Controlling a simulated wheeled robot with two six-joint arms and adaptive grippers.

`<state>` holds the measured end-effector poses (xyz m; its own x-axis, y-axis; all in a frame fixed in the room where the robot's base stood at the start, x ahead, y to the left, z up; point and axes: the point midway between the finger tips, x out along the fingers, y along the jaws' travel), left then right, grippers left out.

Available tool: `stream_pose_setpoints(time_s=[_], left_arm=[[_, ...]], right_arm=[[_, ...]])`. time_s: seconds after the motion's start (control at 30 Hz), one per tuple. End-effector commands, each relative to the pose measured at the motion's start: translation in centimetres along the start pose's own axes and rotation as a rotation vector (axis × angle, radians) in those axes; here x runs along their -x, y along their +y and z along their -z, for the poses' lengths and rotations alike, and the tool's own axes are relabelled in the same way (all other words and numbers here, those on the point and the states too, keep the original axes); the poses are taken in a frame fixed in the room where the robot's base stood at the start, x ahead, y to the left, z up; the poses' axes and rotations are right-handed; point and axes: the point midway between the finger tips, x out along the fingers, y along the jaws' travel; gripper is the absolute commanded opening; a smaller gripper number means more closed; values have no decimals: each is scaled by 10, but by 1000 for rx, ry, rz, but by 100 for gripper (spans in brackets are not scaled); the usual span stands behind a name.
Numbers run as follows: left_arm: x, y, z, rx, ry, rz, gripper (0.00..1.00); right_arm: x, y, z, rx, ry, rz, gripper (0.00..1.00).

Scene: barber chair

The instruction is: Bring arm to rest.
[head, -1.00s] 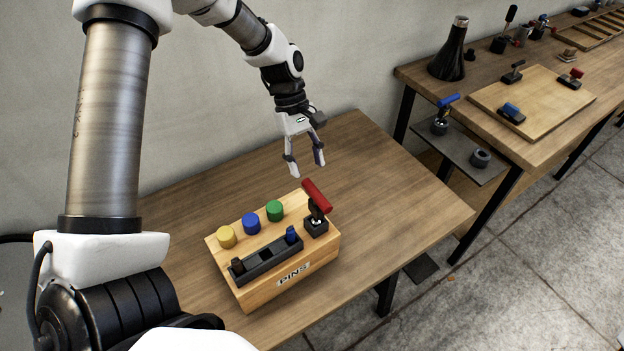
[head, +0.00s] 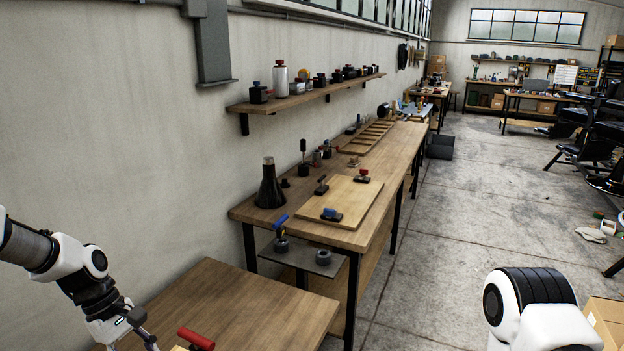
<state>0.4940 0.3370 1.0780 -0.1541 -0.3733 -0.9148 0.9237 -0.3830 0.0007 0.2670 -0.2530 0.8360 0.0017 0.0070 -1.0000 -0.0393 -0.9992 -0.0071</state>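My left arm (head: 85,275) comes in from the lower left of the head view. Its gripper (head: 130,343) is at the bottom edge, over the near wooden table (head: 240,305). The fingers are spread apart with nothing seen between them; their tips are cut off by the frame. A red handle (head: 196,339) shows to the right of the gripper, apart from it. Most of the wooden block below the handle is out of frame. A white and black link of my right arm (head: 535,305) shows at the lower right; its gripper is out of view.
A long workbench (head: 350,238) runs along the wall with a black cone (head: 269,187) and a light board (head: 345,205). A low dark side shelf (head: 300,262) holds a blue-handled tool (head: 281,236). A wall shelf (head: 300,97) is above. Open floor (head: 460,215) lies to the right.

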Motion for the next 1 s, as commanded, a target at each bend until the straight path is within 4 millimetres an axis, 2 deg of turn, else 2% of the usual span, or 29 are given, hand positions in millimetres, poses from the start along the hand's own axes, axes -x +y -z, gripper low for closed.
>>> stream_pose_setpoints(time_s=[0.27,0.37,0.53,0.67,0.8,0.9,1.0], left_arm=[[-64,-7,2,-130,69,20,52],[-94,-13,2,-199,103,31,52],[-155,-37,-2,-366,172,66,52],[-206,-69,-10,-540,231,106,52],[-253,-115,-25,-766,288,163,52],[-275,-150,-39,-938,322,203,52],[-288,-182,-55,-1109,348,240,52]], right_arm=[[0,0,0,0,1,0,80],[0,0,0,0,1,0,80],[0,0,0,0,1,0,80],[0,0,0,0,0,0,80],[0,0,0,0,0,0,80],[0,0,0,0,1,0,80],[0,0,0,0,1,0,80]])
